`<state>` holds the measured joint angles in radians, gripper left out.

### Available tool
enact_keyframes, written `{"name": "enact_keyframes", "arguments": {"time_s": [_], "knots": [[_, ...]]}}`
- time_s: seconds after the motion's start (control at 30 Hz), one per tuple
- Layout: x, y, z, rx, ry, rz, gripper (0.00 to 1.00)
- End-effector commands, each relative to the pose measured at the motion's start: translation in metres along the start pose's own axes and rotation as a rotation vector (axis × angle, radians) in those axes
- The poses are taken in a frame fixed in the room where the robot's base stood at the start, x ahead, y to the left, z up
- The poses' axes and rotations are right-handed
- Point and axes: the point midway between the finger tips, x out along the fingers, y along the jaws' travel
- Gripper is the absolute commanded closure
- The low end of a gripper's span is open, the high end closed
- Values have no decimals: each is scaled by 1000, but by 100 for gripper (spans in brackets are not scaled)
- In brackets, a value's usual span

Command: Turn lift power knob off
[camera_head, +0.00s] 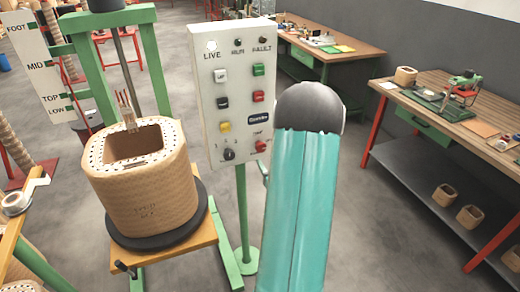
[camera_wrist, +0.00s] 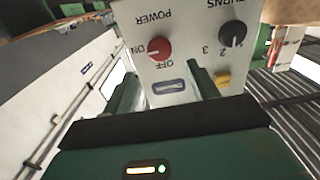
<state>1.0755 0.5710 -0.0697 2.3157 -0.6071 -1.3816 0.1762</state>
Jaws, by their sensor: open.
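The control panel (camera_head: 211,105) stands upright on a green post (camera_head: 241,215) in the camera_head view. A red knob (camera_head: 261,146) is at its lower right, beside a black knob (camera_head: 229,154). In the camera_wrist view the panel appears upside down. The red knob (camera_wrist: 159,48) shows there by the words POWER and OFF, with the black knob (camera_wrist: 232,33) to its right. My gripper (camera_wrist: 165,75) is open, its two fingers pointing at the panel. The red knob lies beyond the gap between them, with nothing gripped. In the camera_head view my teal arm hides the gripper.
A wound coil (camera_head: 145,190) sits on a black turntable (camera_head: 160,238) left of the panel, by a green frame. Wooden workbenches (camera_head: 452,105) with tools stand at the right and back. Grey floor is open between the panel and the right bench.

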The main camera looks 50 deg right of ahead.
Motion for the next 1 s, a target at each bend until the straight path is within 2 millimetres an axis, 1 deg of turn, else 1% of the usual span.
{"name": "enact_keyframes", "arguments": {"time_s": [0.03,0.2,0.3,0.4,0.57,0.8,0.87,0.9,0.97,1.0], "knots": [[11,0,0,-1,1,-2,41],[45,-3,0,-1,0,-4,41],[62,-3,0,0,0,-2,41],[74,-4,0,0,0,-4,41],[83,-5,0,0,-1,-3,41],[84,-5,0,0,-1,-3,41],[84,-5,0,0,-1,-3,53],[84,-5,0,0,-1,-3,61],[84,-5,0,0,-1,-3,73],[84,-5,0,0,-1,-3,80]]}}
